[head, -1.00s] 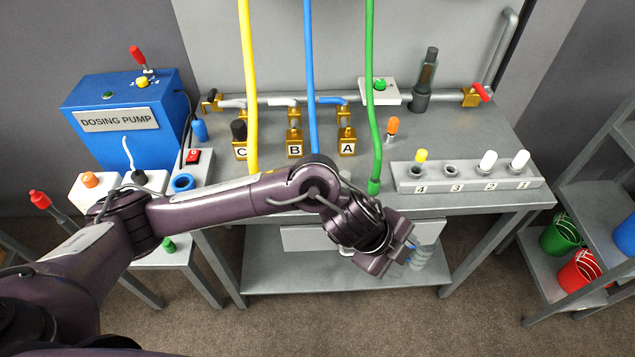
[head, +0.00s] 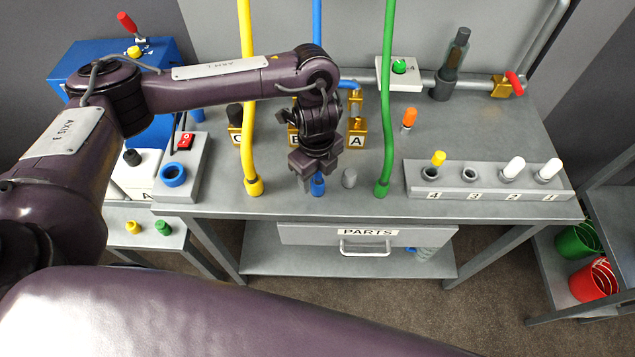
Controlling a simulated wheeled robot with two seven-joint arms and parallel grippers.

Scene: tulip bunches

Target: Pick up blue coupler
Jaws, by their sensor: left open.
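The blue coupler (head: 318,187) is at the lower end of the blue hose (head: 317,20), near the table's front edge. It shows just below and between the fingers of my left gripper (head: 317,178). My left gripper is open and points down at the coupler. Its fingers and wrist hide the coupler's upper part and most of the lower hose. I cannot tell whether the fingers touch it. My right gripper is not in view.
The yellow hose (head: 247,120) hangs left of the gripper, the green hose (head: 386,120) right. Brass valves A (head: 357,138) and B stand behind. A numbered rack (head: 488,182) is at the right.

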